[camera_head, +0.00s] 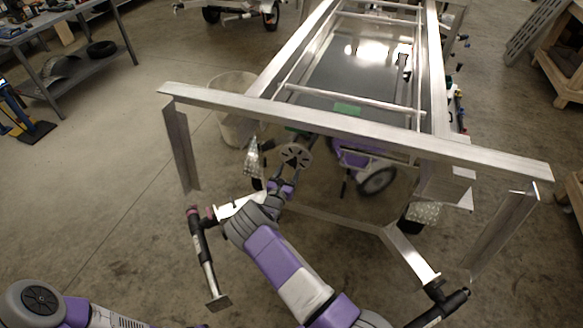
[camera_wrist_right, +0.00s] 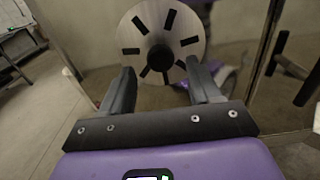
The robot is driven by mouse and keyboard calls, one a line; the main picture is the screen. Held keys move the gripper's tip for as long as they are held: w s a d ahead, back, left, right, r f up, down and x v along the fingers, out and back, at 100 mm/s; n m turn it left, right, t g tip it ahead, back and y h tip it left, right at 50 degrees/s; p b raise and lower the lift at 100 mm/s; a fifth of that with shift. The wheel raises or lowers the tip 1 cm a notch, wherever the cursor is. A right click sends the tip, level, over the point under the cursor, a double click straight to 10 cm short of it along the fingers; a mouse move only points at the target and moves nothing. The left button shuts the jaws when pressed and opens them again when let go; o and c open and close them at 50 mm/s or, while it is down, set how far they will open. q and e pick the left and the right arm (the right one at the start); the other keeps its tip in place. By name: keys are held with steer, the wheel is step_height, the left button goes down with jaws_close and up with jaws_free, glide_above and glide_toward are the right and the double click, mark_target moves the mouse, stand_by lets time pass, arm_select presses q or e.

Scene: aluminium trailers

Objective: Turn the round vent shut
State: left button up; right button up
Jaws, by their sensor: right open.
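The round vent (camera_head: 296,155) is a pale metal disc with dark slots around a dark hub, below the front crossbar of the trailer frame. In the right wrist view, the vent (camera_wrist_right: 186,27) faces me at the top middle, just beyond the fingertips. My right gripper (camera_head: 286,178) is in front of the vent. In the wrist view, its two fingers (camera_wrist_right: 160,70) are spread apart with nothing between them, one on each side of the hub's lower part. I cannot tell whether they touch the disc. My left gripper is out of view; only part of that arm shows at lower left.
The aluminium crossbar (camera_head: 350,130) runs just above my right gripper, with upright posts (camera_head: 182,150) at its ends. A whitish bin (camera_head: 232,125) stands to the left behind it. A grey workbench (camera_head: 70,35) is at far left. Open concrete floor lies left of the trailer.

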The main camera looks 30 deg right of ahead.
mark_target(292, 165)
steer(key=shift+x, duration=1.7)
steer(key=c, duration=1)
